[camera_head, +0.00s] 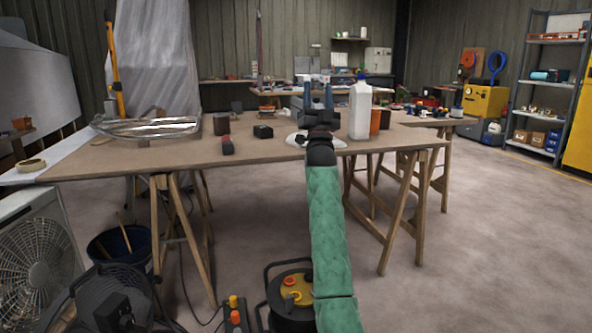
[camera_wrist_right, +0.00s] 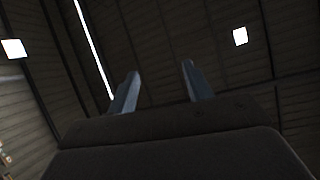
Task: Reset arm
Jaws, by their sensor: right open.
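My right arm, in a green sleeve, reaches forward in the head view, and my right gripper (camera_head: 318,97) stands in front of the wooden worktable (camera_head: 270,149), its fingers pointing up. The two blue-grey fingers are apart with nothing between them. In the right wrist view the gripper (camera_wrist_right: 157,92) is also open and empty, with the dark ceiling and its lights behind it. A white bottle with a blue cap (camera_head: 360,108) stands just right of the gripper in the head view. My left gripper is not in view.
Below are a cable reel (camera_head: 291,283), a dark bucket (camera_head: 122,250) and a fan (camera_head: 35,262). The floor at right is clear.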

